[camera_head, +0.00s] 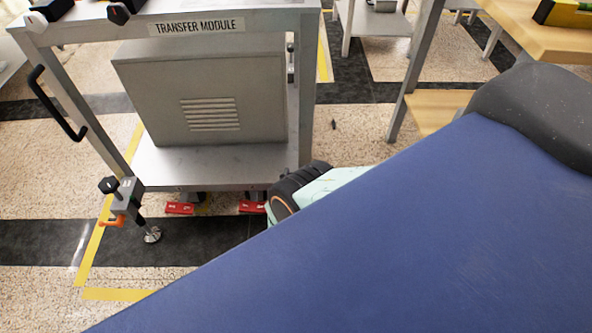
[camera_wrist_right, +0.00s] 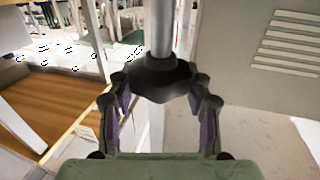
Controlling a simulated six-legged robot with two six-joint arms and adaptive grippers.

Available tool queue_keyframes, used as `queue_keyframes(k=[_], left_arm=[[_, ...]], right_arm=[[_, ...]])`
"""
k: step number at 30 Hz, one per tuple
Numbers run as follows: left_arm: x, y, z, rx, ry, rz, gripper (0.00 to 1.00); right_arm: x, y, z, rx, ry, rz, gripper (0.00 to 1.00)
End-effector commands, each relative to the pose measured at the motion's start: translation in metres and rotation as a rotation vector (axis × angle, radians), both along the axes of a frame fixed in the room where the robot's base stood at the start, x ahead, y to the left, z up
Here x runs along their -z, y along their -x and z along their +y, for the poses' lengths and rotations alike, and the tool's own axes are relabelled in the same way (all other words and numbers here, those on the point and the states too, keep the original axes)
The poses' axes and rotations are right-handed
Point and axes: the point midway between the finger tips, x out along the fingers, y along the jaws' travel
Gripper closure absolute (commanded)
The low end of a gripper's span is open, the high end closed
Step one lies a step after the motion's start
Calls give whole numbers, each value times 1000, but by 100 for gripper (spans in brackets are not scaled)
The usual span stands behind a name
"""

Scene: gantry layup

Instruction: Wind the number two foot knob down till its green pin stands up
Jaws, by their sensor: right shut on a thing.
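The knob (camera_wrist_right: 162,80) is dark and faceted, below a pale grey shaft (camera_wrist_right: 162,28) in the right wrist view. My right gripper (camera_wrist_right: 160,92) is shut on this knob, one finger on each side. In the head view my blue arm hides that gripper and the knob. No number or green pin shows on the knob. Another foot of the transfer module (camera_head: 228,110), at its front left, shows a black knob (camera_head: 109,186), an orange lever (camera_head: 112,220) and a round metal pad (camera_head: 152,235) near the floor. My left gripper is not in view.
Two red pedals (camera_head: 180,208) sit under the module's lower shelf. A black handle (camera_head: 55,100) is on its left side. Wooden tables (camera_head: 545,35) stand at the right. Yellow tape (camera_head: 115,294) marks the floor, which is clear at front left.

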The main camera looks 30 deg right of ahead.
Motion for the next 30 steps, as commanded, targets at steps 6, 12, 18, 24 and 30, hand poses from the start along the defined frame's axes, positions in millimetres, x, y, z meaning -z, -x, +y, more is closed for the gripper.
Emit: queue_keyframes(k=[6, 12, 18, 24, 30], left_arm=[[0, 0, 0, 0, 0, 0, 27], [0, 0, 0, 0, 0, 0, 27], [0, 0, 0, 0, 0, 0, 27], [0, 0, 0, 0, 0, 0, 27], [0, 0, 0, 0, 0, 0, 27]], right_arm=[[0, 1, 0, 0, 1, 2, 82], [0, 0, 0, -1, 0, 1, 38], [0, 0, 0, -1, 1, 1, 27], [0, 0, 0, -1, 0, 0, 27], [-7, -1, 0, -1, 0, -1, 27]])
